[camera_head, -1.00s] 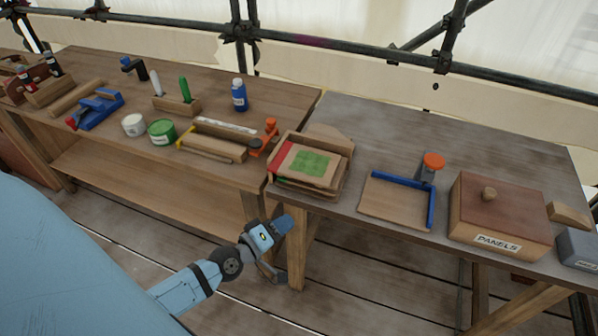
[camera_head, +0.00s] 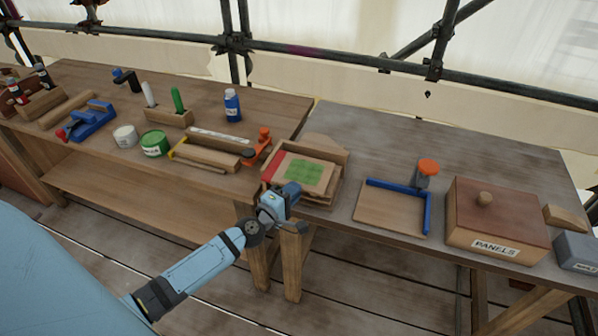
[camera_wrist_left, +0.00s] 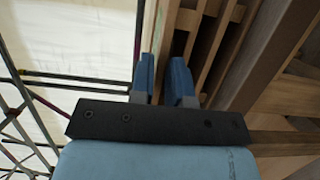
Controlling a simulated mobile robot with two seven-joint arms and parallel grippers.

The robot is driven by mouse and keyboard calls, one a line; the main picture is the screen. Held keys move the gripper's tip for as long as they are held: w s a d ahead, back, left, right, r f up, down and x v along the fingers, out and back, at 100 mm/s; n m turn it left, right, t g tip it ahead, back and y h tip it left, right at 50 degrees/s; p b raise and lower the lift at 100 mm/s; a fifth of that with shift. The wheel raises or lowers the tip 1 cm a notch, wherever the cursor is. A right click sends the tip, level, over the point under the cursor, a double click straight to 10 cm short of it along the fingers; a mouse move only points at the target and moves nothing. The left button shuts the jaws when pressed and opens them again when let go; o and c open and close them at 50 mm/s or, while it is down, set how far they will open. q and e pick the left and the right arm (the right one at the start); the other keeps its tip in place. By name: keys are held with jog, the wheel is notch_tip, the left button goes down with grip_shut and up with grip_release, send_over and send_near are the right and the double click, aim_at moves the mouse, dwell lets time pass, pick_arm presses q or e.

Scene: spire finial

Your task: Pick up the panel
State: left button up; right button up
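A panel with a green patch and a red strip (camera_head: 304,172) lies on a wooden tray (camera_head: 340,160) at the left front corner of the grey table. My left gripper (camera_head: 296,191) is at the tray's front edge, its fingertips close to the panel's near side. In the left wrist view the two blue fingers (camera_wrist_left: 165,80) stand apart, with a narrow gap between them. A thin wooden edge runs up close to the fingers there. I cannot tell whether it is the panel or the tray, nor whether the fingers touch it. My right gripper is not in view.
A board with a blue L-shaped fence (camera_head: 385,208) and an orange-knobbed clamp (camera_head: 428,168) stand right of the tray. Further right is a lidded box marked PANELS (camera_head: 497,215). An orange clamp (camera_head: 262,140) and wooden bars (camera_head: 207,154) lie left of the tray. The grey table's back is clear.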

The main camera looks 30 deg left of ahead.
aim_at(303, 182)
pick_arm(q)
jog(key=w, duration=0.4)
jog(key=shift+w+d+f, duration=0.1)
jog(key=shift+w+d, duration=0.05)
jog(key=shift+d, duration=0.05)
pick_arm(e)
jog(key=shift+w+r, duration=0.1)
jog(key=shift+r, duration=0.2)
pick_arm(q)
grip_shut()
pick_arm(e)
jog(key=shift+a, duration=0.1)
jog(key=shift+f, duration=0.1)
